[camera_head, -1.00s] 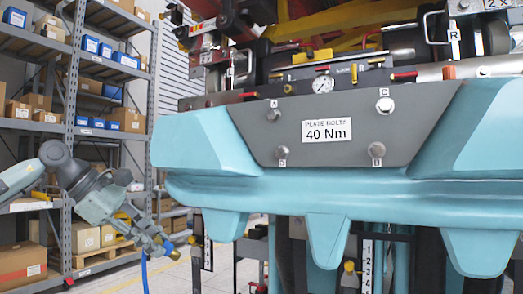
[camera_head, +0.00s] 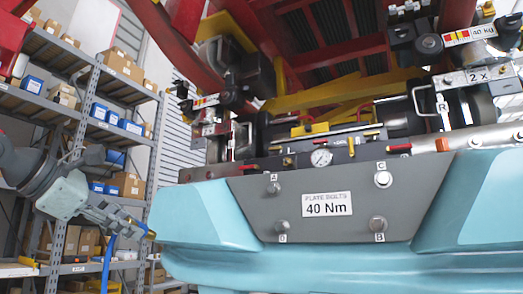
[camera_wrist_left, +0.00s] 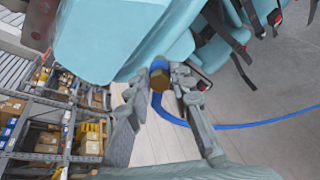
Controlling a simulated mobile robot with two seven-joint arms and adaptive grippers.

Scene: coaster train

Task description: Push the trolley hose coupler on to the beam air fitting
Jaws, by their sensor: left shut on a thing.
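My left gripper (camera_head: 140,228) is shut on the trolley hose coupler, just left of the teal beam's left end (camera_head: 190,212). In the left wrist view the coupler (camera_wrist_left: 158,82) is a brass-coloured piece with a blue part, held between the fingertips (camera_wrist_left: 166,88). A blue hose (camera_head: 107,265) hangs from it; in the left wrist view the hose (camera_wrist_left: 235,126) runs off to the right. The grey panel on the beam carries a round gauge (camera_head: 321,157) and small fittings above the plate; I cannot tell which one is the beam air fitting. My right gripper is out of view.
A grey plate labelled 40 Nm (camera_head: 255,205) with several bolts fronts the beam. Red and yellow framework (camera_head: 345,95) rises above it. Shelving with boxes (camera_head: 128,95) stands behind at the left. In the left wrist view the beam (camera_wrist_left: 115,35) is close beyond the fingers.

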